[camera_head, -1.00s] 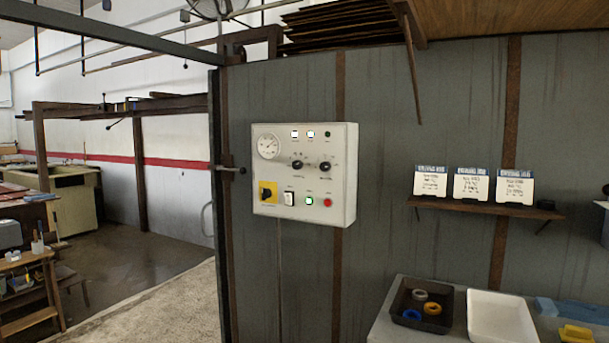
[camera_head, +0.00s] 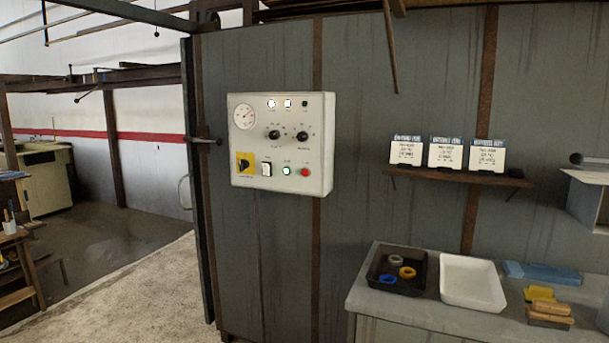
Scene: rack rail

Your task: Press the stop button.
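A pale control box (camera_head: 318,140) is mounted on the grey metal wall, left of the middle of the head view. Its bottom row holds a yellow plate with a black rotary switch (camera_head: 246,163), a white rocker switch (camera_head: 266,169), a lit green-white button (camera_head: 286,170) and a red button (camera_head: 305,172) at the right. Above are two black knobs (camera_head: 274,134), small lamps and a round dial gauge (camera_head: 244,117). The red button looks like the stop button; its label is too small to read. Neither of my grippers is in view.
A workbench (camera_head: 391,308) at lower right carries a black tray (camera_head: 375,277) with tape rings, a white tray (camera_head: 471,301), and blue and yellow items. A small shelf (camera_head: 455,177) holds 3 cards. Open floor lies at left.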

